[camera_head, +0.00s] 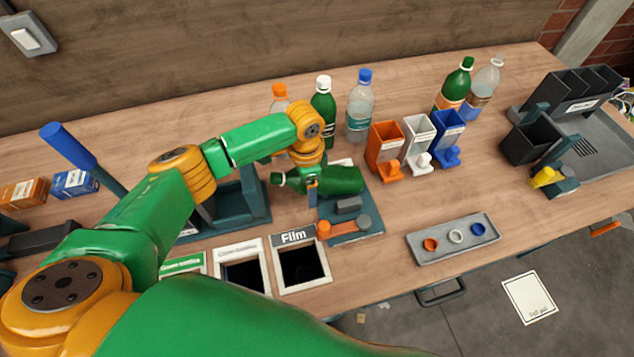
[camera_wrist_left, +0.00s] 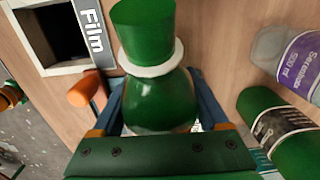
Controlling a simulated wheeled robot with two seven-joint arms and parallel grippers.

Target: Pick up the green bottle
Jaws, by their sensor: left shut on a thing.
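My left gripper (camera_head: 312,188) is shut on a green bottle (camera_head: 343,180) near the middle of the table. The bottle lies on its side, its neck and cap pointing left. In the left wrist view the green bottle (camera_wrist_left: 158,100) sits between the two fingers, its green cap and white ring facing the top. I cannot tell whether it is clear of the stand below. Another green bottle with a white cap (camera_head: 323,100) stands upright behind, and a green bottle with a label (camera_head: 455,85) stands at the back right. My right gripper is not in view.
Below the held bottle is a dark stand with an orange lever (camera_head: 345,228). The Film bin (camera_head: 325,278) is in front. Orange, white and blue dispensers (camera_head: 416,135) stand to the right, with a grey cap tray (camera_head: 480,248) before them. A clear bottle (camera_head: 358,110) stands behind.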

